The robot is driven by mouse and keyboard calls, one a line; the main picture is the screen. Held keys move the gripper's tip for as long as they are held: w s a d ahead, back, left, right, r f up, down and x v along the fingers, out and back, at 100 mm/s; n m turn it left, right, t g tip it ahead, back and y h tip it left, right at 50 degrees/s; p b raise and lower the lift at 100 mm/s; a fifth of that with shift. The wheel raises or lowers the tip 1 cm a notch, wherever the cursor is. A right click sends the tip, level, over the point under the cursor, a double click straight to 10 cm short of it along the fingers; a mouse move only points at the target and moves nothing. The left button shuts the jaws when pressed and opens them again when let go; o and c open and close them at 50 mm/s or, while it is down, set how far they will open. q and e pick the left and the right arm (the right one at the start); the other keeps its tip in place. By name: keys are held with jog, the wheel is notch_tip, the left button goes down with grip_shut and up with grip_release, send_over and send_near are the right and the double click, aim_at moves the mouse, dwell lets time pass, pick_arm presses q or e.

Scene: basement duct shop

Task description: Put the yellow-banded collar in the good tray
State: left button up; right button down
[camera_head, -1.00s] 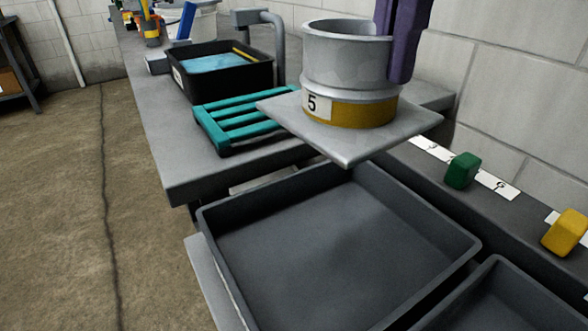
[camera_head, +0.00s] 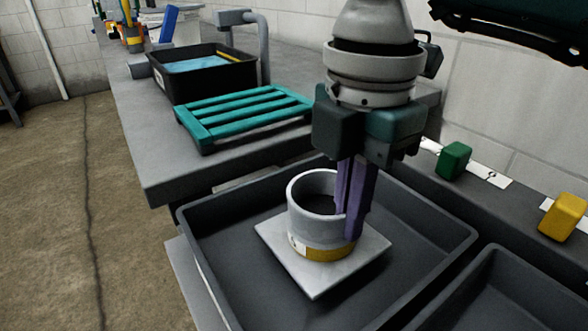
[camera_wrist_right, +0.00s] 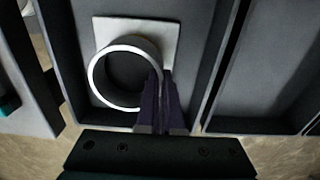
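The yellow-banded collar (camera_head: 313,249) is a short grey metal cylinder on a square flange plate, with a partly visible white label. It is upright inside the larger dark grey tray (camera_head: 202,268); whether its plate touches the tray floor I cannot tell. My right gripper (camera_head: 352,215) points down with its purple fingers on either side of the collar's wall, shut on it. In the right wrist view the fingers (camera_wrist_right: 160,98) straddle the rim of the collar (camera_wrist_right: 97,84). No marking shows which tray is the good one. My left gripper is not in view.
A second grey tray (camera_head: 478,262) adjoins on the right. A green block (camera_head: 454,160) and a yellow block (camera_head: 563,217) sit on the ledge behind. A teal slatted rack (camera_head: 245,114) and a black bin (camera_head: 203,79) with blue contents stand on the bench.

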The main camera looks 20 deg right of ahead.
notch_tip(320, 180, down, 2)
jog(key=shift+f, duration=0.25)
jog(key=shift+f, duration=0.15)
jog(key=c, duration=1.1)
grip_release()
jog(key=shift+r, duration=0.35)
notch_tip(320, 180, up, 12)
jog(key=shift+f+p, duration=0.15)
jog(key=shift+p, duration=0.4)
